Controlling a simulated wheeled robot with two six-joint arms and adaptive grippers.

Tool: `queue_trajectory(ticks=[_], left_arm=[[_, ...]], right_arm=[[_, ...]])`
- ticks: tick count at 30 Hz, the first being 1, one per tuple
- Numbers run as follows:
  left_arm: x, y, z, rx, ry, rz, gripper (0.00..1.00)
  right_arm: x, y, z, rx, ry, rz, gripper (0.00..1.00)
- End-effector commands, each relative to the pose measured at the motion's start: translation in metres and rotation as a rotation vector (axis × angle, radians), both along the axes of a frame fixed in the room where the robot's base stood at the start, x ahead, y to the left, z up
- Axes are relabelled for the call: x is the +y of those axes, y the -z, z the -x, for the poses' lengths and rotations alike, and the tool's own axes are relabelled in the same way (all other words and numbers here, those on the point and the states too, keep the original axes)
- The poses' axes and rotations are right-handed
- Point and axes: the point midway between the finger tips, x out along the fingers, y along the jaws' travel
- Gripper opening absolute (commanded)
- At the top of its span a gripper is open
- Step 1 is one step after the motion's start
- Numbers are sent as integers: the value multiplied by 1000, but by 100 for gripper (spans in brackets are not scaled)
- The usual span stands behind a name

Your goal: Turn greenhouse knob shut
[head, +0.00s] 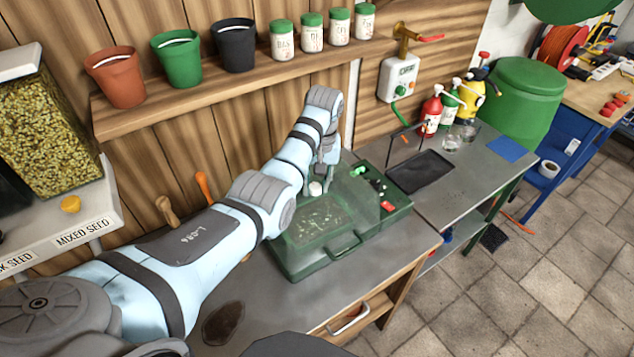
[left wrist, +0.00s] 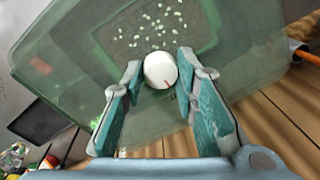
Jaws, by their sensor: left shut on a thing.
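The greenhouse (head: 325,225) is a low box with a clear green lid on the bench, with small pale seeds or sprouts on dark soil inside. Its white round knob (head: 315,188) sits on top of the lid. My right gripper is not in view.
A black tray (head: 420,171) lies on the bench to the right, near spray bottles (head: 432,112). A shelf (head: 200,100) with pots and labelled jars runs behind my arm. A wall box with a tap (head: 400,75) is at the back. The bench front is mostly clear.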

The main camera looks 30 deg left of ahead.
Motion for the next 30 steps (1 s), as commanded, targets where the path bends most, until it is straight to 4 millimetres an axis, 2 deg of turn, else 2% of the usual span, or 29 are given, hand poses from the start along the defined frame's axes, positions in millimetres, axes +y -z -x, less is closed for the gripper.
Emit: queue_trajectory(ticks=[11,12,15,30], left_arm=[[0,-1,0,0,-5,0,0],[0,-1,0,0,-5,0,32],[0,0,0,0,-5,0,47],[0,0,0,1,-3,0,47]], right_arm=[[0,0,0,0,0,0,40],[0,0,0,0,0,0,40],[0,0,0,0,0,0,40],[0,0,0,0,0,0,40]])
